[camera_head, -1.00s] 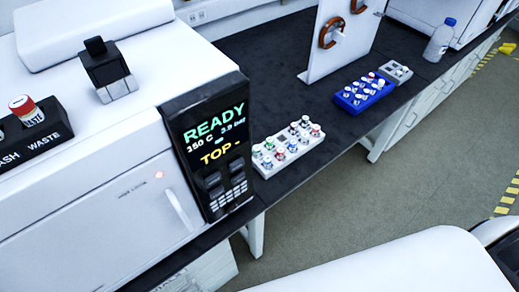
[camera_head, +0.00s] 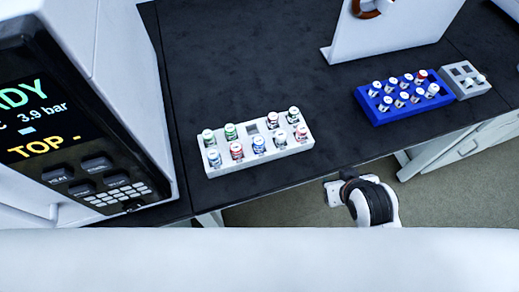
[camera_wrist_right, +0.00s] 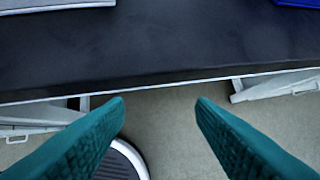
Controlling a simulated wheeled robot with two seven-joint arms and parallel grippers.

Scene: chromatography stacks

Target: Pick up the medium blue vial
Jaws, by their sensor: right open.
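A white rack (camera_head: 228,166) on the black bench holds two rows of small vials with green, red and blue caps or labels. A blue-marked vial (camera_head: 214,160) stands at its front left corner, and another bluish vial (camera_head: 259,147) stands mid-front; I cannot tell which is the medium blue one. My right gripper (camera_wrist_right: 160,101) is open and empty in the right wrist view, its teal fingers apart over the floor by the bench edge. My right arm shows at lower right in the head view, off the bench and apart from the rack. My left gripper is not in view.
A blue rack (camera_head: 379,120) of white-capped vials and a small grey rack (camera_head: 470,94) stand farther right. A white panel (camera_head: 385,45) stands behind. The instrument with a display (camera_head: 40,105) bounds the left. Bare bench lies between and behind the racks.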

